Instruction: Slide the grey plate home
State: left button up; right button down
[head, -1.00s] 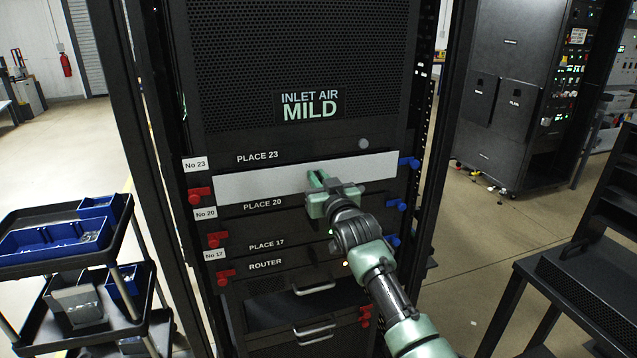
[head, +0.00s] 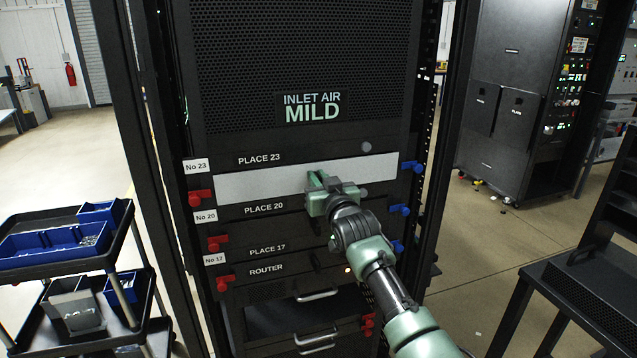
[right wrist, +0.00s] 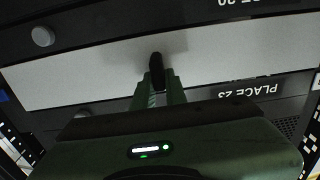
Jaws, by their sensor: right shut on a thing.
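The grey plate (head: 262,186) is a long light panel across the rack front, between the PLACE 23 and PLACE 20 labels. It spans from the red latch (head: 199,198) at the left to the blue latch (head: 412,166) at the right. My right gripper (head: 318,183) is at the plate's middle, shut on a dark knob or handle on its face. The right wrist view shows the plate (right wrist: 95,72) upside down, with the fingers (right wrist: 158,82) around the dark handle. The fingers hide part of the plate's lower edge. How deep the plate sits is hard to tell. My left gripper is out of view.
More red latches (head: 217,243) and blue latches (head: 399,210) line the rack's sides below. A cart with blue bins (head: 52,240) stands at the left. A dark bench (head: 560,290) stands at the right. Open floor lies between rack and bench.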

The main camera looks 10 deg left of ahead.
jog(key=shift+w+a+r, duration=0.1)
jog(key=c, duration=1.4)
grip_release()
jog(key=shift+o, duration=0.2)
jog(key=shift+s, duration=0.2)
jog(key=b+v, duration=0.1)
jog(key=v, duration=0.6)
jog(key=shift+s+d+b, duration=0.2)
jog(key=shift+d+b, duration=0.05)
jog(key=shift+b, duration=0.1)
